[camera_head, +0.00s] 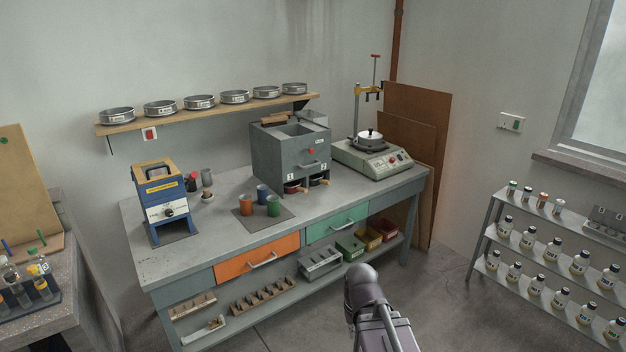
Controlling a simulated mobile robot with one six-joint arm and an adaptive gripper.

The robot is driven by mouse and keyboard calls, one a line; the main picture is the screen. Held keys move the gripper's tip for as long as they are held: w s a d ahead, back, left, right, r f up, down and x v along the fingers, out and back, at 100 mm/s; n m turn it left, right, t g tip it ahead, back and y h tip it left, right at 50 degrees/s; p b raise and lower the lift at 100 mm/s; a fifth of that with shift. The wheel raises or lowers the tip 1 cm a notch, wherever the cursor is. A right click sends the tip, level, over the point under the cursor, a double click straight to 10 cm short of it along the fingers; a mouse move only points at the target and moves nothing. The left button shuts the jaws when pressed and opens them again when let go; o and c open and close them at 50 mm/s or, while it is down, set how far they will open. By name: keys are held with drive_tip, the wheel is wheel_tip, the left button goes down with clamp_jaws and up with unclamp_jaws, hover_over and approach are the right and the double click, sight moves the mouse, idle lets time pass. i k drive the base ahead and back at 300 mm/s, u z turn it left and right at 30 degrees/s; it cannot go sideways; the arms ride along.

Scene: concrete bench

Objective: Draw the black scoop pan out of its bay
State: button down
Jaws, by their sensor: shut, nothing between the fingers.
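A grey steel splitter box (291,155) stands on the bench top towards the back. Two low bays marked 1 and 2 open at the bottom of its front. A small pan (293,188) with a light-coloured handle sits in the left bay and looks dark reddish. Another dark pan (314,182) with a tan handle sits in the right bay. Both are small and shaded, so I cannot tell surely which is the black scoop pan. My arm shows at the bottom centre, in front of the bench and apart from the box. My gripper is not visible.
Orange, blue and green cups (262,195) stand on a mat in front of the box. A scale with a pan (369,154) is right of it, a blue device (161,200) left. A shelf of sieves (201,112) hangs above. The bench's front right top is clear.

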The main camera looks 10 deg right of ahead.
sight(314, 178)
drive_tip(key=u, duration=0.05)
drive_tip(key=i, duration=1)
drive_tip(key=z, duration=0.05)
